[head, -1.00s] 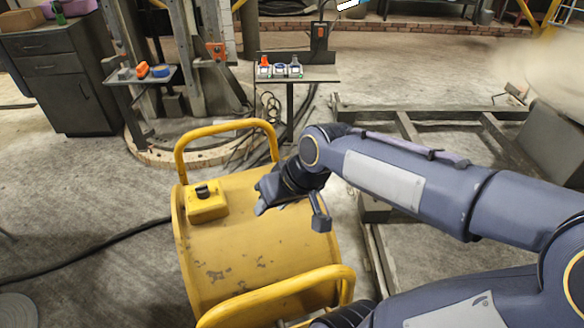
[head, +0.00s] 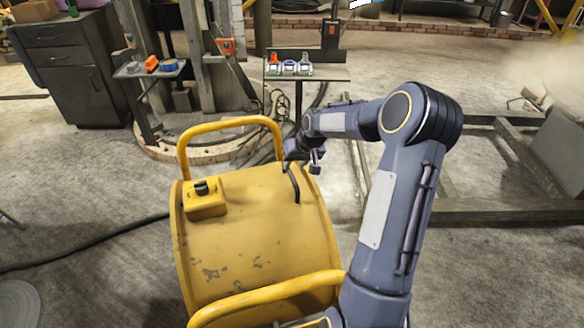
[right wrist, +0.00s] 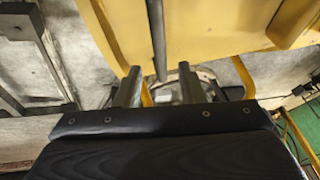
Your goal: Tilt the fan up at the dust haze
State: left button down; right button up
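The yellow drum fan (head: 255,245) stands on the floor in the middle of the head view, with a tubular handle at each end and a switch box (head: 205,197) on its top left. A dark lever bar (head: 292,182) shows at its far right side. My right gripper (head: 304,158) is at that side, near the bar's upper end. In the right wrist view, my right gripper (right wrist: 159,84) is open, and the dark bar (right wrist: 157,40) reaches between its fingers with gaps visible on both sides. The dust haze (head: 535,70) hangs at the upper right. My left gripper is out of view.
A small stand (head: 325,74) with several coloured items is behind the fan. A metal frame (head: 480,208) lies on the floor to the right. A dark cabinet (head: 75,75) stands at the back left. A black cable (head: 90,245) crosses the open floor at left.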

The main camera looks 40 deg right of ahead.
aim_at(290, 171)
jog(key=shift+x, duration=1.65)
jog(key=shift+c, duration=0.4)
grip_shut()
